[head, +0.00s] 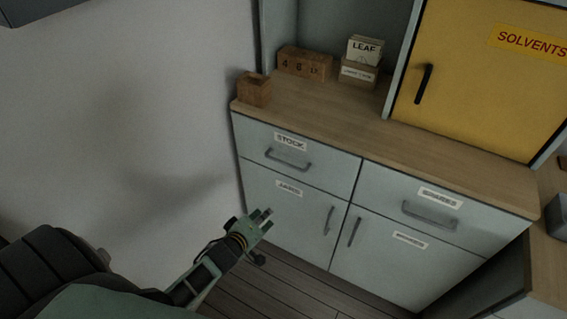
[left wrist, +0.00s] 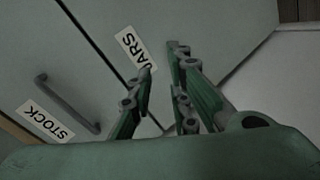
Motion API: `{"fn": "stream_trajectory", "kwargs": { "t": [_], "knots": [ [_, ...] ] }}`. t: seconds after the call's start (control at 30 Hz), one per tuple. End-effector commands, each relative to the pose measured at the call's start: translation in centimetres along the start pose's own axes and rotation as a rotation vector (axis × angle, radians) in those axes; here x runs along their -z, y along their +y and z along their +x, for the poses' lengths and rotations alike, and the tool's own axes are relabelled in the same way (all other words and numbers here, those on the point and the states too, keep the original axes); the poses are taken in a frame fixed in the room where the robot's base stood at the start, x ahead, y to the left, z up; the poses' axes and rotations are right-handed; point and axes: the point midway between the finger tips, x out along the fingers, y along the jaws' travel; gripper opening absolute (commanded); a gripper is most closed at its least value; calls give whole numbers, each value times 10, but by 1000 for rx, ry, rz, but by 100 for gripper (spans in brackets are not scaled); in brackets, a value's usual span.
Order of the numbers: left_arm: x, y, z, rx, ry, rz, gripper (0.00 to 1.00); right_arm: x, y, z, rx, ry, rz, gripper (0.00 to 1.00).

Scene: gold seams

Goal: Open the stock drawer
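The stock drawer (head: 262,150) is the upper left drawer of the pale grey-green cabinet, with a STOCK label (head: 290,141) and a dark bar handle (head: 288,162). It looks shut. In the left wrist view the handle (left wrist: 66,103) and the STOCK label (left wrist: 45,121) lie to the left of my fingers. My left gripper (head: 268,216) is in front of the cabinet, lower than the drawer handle in the head view. Its fingers (left wrist: 160,75) are apart with nothing between them, and they partly cover the label of the door below. My right gripper is not in view.
Below the drawer is a cupboard door (head: 280,210) with an upright handle (head: 329,220). A second labelled drawer (head: 400,205) is to the right. The wooden counter (head: 400,145) carries small wooden boxes (head: 305,63). A yellow SOLVENTS door (head: 480,80) stands above. Bare wall is left.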

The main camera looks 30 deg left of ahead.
Motion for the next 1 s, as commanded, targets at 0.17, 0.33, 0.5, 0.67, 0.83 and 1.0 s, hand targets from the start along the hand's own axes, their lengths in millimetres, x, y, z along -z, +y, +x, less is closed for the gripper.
{"fn": "stream_trajectory", "kwargs": {
  "t": [0.17,0.33,0.5,0.67,0.83,1.0],
  "knots": [
    [44,100,-11,-204,30,-265,17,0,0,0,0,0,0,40],
    [58,139,-20,-286,20,-382,17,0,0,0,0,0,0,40],
    [62,148,-7,-297,20,-397,17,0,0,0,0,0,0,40],
    [64,155,18,-296,20,-397,17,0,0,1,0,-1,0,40],
    [64,161,41,-296,19,-397,17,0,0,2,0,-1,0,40],
    [65,164,52,-295,18,-397,17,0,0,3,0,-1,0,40]
  ]
}}
